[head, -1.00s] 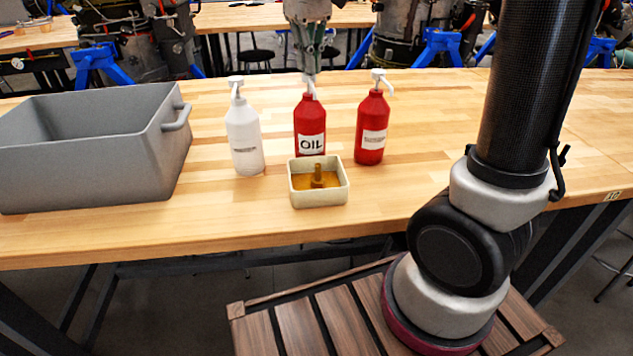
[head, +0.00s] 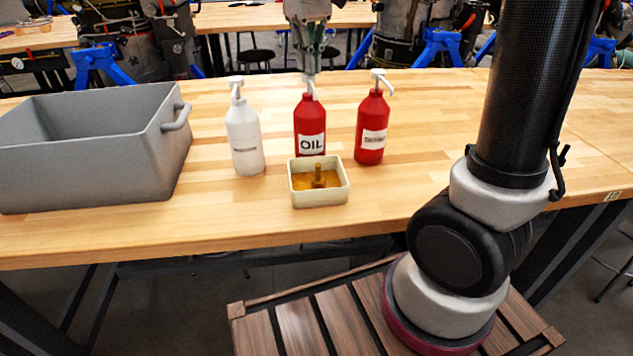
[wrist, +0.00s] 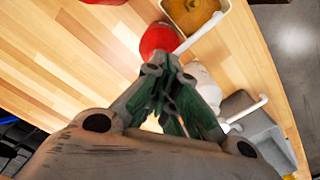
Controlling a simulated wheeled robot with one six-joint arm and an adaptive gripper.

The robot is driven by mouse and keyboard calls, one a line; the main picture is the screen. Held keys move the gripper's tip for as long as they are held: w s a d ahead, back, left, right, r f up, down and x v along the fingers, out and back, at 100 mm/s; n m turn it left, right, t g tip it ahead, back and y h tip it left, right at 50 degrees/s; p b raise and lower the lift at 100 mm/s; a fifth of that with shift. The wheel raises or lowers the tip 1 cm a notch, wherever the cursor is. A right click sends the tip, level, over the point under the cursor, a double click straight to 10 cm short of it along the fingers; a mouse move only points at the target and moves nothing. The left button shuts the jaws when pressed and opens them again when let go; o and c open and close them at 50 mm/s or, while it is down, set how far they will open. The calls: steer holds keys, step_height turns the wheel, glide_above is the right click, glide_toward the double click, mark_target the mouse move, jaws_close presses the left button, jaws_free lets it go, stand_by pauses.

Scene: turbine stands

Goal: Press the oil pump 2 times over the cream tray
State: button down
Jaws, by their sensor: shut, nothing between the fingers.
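The oil pump is a red bottle (head: 310,112) with an OIL label and a white pump head, upright behind the cream tray. The cream tray (head: 320,198) is a small square dish holding amber liquid and a brown upright post; it also shows in the wrist view (wrist: 168,10). My gripper (head: 311,72) is shut and empty, pointing down right above the oil pump's head. Its tips seem to meet the head's top, but I cannot tell whether they touch. In the wrist view the shut fingers (wrist: 172,72) hide part of a red bottle (wrist: 157,38).
A white pump bottle (head: 244,142) stands left of the oil pump, and another red pump bottle (head: 371,125) stands to the right. A large grey bin (head: 90,165) is at the left. The wooden table (head: 450,130) is clear between the right bottle and my arm.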

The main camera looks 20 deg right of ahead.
steer(key=shift+r, duration=0.2)
stand_by(0.4)
steer(key=shift+r, duration=2.95)
steer(key=shift+w+a+f, duration=0.15)
steer(key=shift+w, duration=0.2)
steer(key=shift+t, duration=0.3)
steer(key=f, duration=0.1)
steer(key=s+f, duration=0.1)
steer(key=s+d+f, duration=0.1)
steer(key=f, duration=0.1)
steer(key=shift+f, duration=0.1)
steer(key=s+d+f+m+t, duration=0.2)
steer(key=s+d, duration=0.5)
steer(key=s, duration=0.3)
steer(key=s+d+f+m+t, duration=0.1)
steer(key=s+d+f, duration=0.2)
steer(key=s+d, duration=0.4)
steer(key=shift+s+f+m+t, duration=0.15)
steer(key=shift+s+m+t, duration=0.25)
steer(key=shift+s, duration=0.95)
